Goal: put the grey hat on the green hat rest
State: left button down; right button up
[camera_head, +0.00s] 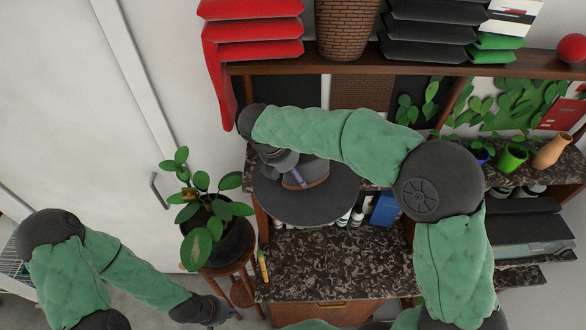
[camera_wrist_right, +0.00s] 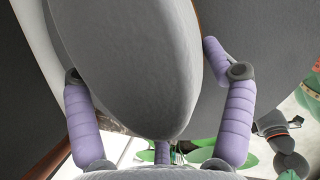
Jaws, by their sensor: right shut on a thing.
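The grey hat (camera_head: 318,206) has a wide brim and a brown band, and hangs brim-out in front of the shelf unit. My right gripper (camera_head: 285,170) is shut on its crown, with a purple finger showing against it. In the right wrist view the grey crown (camera_wrist_right: 135,65) fills the space between the two purple fingers (camera_wrist_right: 162,105). My left gripper (camera_head: 222,312) is low at the left, apart from the hat, and its fingers are too unclear to read. I cannot make out a green hat rest for certain in either view.
A potted plant (camera_head: 215,240) stands on a wooden stool left of the dark marble shelf (camera_head: 335,262), which has free room. A blue book (camera_head: 385,209) and bottles stand behind the hat. Above are red folded items (camera_head: 253,30) and a wicker basket (camera_head: 346,30). A green pot (camera_head: 511,160) is at right.

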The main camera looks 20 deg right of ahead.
jog(key=o, duration=1.1)
jog(key=shift+r, duration=0.1)
jog(key=v, duration=1.2)
